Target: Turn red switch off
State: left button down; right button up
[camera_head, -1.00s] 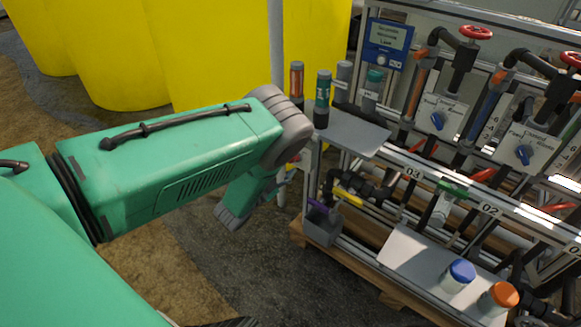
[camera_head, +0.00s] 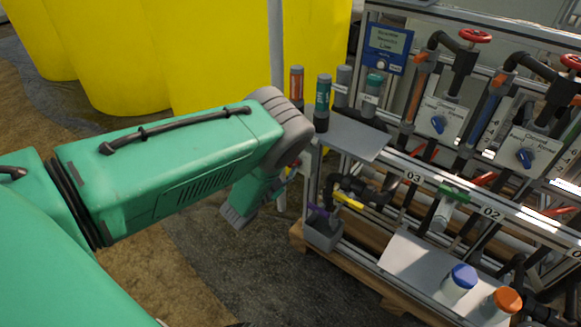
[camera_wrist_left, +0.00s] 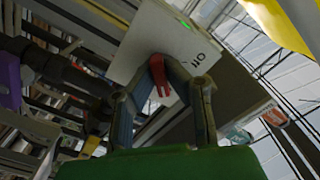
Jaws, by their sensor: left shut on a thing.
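The red switch (camera_wrist_left: 158,82) shows in the left wrist view as a small red handle in front of a white box (camera_wrist_left: 150,40). The box carries dark lettering that looks like "ON" or "OFF", and a green spot near its upper edge. My left gripper (camera_wrist_left: 161,62) has its two fingers drawn together around the red handle, shut on it. The fingers partly cover the handle, so its exact position is hard to read. In the head view my left forearm hides the switch, and the fingers cannot be made out. My right gripper is in neither view.
Yellow tanks (camera_head: 205,55) stand behind my left arm. The skid to the right holds a grey shelf (camera_head: 350,136) with several bottles, blue-knob panels (camera_head: 440,122), red valve wheels (camera_head: 475,36), and a lower tray (camera_head: 408,259) with blue-capped and orange-capped jars. The floor (camera_head: 215,285) in front is clear.

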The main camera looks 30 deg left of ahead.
pick_arm(q)
jog(key=shift+s, duration=0.1)
jog(key=n+p, duration=0.1)
jog(key=n, duration=0.3)
jog(key=shift+p, duration=0.4)
jog(key=shift+s+d+f+n+p, duration=0.15)
jog(key=shift+n+p, duration=0.1)
jog(key=shift+n, duration=3.15)
jog(key=shift+w+a+f+n+p, duration=0.1)
jog(key=shift+n+p, duration=0.1)
jog(key=shift+n, duration=3.2)
jog(key=shift+s, duration=0.1)
jog(key=c, duration=1.6)
grip_release()
jog(key=shift+r, duration=0.1)
